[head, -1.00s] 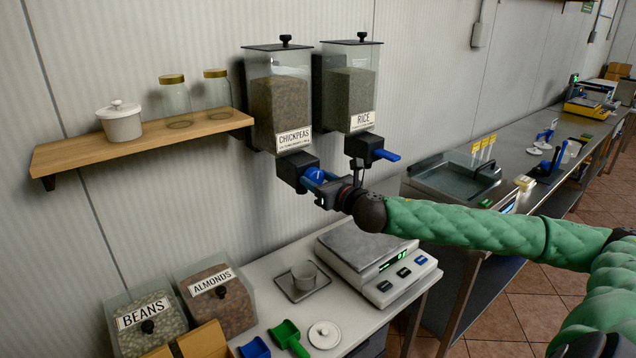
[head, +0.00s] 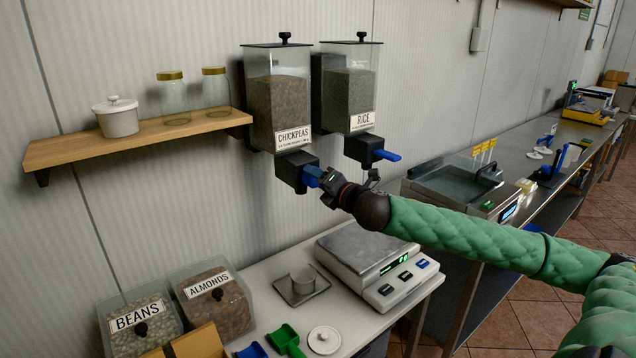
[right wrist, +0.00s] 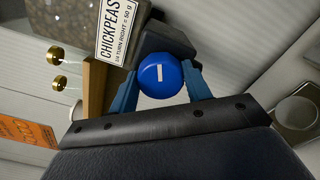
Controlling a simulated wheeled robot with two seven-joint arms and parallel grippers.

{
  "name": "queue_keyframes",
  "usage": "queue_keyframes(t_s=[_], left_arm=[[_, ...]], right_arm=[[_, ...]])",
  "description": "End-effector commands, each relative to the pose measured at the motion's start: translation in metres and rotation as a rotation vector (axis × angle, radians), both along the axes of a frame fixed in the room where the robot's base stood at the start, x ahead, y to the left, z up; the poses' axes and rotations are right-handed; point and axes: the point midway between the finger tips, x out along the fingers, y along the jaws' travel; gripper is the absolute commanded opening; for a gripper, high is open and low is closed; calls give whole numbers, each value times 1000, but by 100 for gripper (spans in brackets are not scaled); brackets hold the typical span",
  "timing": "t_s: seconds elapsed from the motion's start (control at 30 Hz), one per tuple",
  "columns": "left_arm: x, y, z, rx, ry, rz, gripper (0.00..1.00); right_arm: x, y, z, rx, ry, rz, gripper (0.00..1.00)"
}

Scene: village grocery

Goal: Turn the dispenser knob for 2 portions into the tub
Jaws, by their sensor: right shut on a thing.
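The chickpeas dispenser (head: 277,105) hangs on the wall, with a blue knob on the black housing (head: 291,168) under its bin. My right gripper (head: 320,180) is shut on this knob, one blue finger on each side (right wrist: 161,88). A small grey tub (head: 303,280) stands on a square tray (head: 318,291) on the counter below the dispenser. I cannot see into the tub well enough to tell its contents. My left gripper is not in view.
The rice dispenser (head: 348,100) with its blue knob (head: 387,155) hangs close to the right. A scale (head: 365,258) stands right of the tray. Bins of beans (head: 140,318) and almonds (head: 213,300), and a green scoop (head: 285,338), are at the front left.

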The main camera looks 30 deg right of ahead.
Motion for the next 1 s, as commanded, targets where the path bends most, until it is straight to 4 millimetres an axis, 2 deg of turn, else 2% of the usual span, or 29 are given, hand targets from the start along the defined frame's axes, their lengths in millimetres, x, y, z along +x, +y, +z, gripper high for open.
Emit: queue_keyframes(t_s=[0.2, 0.5, 1.0], left_arm=[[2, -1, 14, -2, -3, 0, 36], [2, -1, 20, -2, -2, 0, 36], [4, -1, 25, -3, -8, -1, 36]], right_arm=[[0, -1, 0, 184, 13, -2, 26], [1, -2, -1, 361, 27, -3, 26], [1, -2, -1, 441, 34, -3, 26]])
